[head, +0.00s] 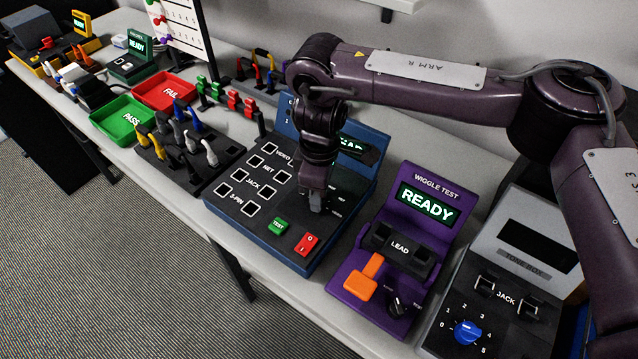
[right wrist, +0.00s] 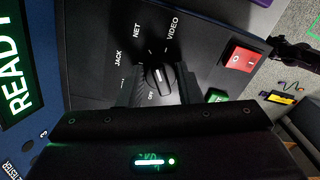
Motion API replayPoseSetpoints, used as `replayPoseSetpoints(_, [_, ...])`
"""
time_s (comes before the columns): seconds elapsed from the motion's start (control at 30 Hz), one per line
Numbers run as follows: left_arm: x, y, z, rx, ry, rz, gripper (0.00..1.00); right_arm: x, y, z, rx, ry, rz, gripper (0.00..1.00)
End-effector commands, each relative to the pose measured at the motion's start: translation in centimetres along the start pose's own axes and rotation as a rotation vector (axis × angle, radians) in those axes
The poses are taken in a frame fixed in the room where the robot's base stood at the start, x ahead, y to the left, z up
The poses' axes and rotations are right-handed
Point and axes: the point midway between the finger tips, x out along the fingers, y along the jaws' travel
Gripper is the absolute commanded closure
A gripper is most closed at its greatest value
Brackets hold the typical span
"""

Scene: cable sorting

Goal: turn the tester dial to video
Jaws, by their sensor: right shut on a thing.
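The blue tester (head: 240,208) stands on the table with labelled sockets, a lit screen and a dark panel. My right gripper (head: 316,207) reaches down onto the right part of that panel and hides the dial in the head view. In the right wrist view the black dial (right wrist: 158,76) has a pale pointer line, and the labels JACK, NET and VIDEO stand around it. My right gripper (right wrist: 158,92) is shut on the dial. I cannot tell for sure which label the pointer line faces. My left gripper is not in view.
A green TEST button (head: 278,226) and a red switch (head: 307,244) sit near the tester's front edge. The purple wiggle tester (head: 359,282) and the tone box (head: 440,325) stand to the right. Left are a cable rack (head: 222,160), a green PASS tray (head: 110,132) and a red FAIL tray (head: 150,100).

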Motion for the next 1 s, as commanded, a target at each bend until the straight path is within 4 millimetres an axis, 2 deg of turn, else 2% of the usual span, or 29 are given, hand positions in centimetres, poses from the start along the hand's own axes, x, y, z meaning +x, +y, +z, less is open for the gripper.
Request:
replayPoseSetpoints(0.03, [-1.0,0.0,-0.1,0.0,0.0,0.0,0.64,-0.6,-0.1,-0.1,0.044,0.007,-0.003,0.91])
replayPoseSetpoints(0.1, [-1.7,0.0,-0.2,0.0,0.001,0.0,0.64,-0.6,0.0,-0.1,0.111,0.01,-0.002,0.91])
replayPoseSetpoints(0.5, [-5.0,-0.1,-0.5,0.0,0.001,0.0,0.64,-0.5,-0.1,-0.1,0.431,0.03,-0.002,0.91])
replayPoseSetpoints(1.0, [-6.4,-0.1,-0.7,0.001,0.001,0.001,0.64,-0.2,0.0,-0.1,0.586,0.042,0.001,0.91])
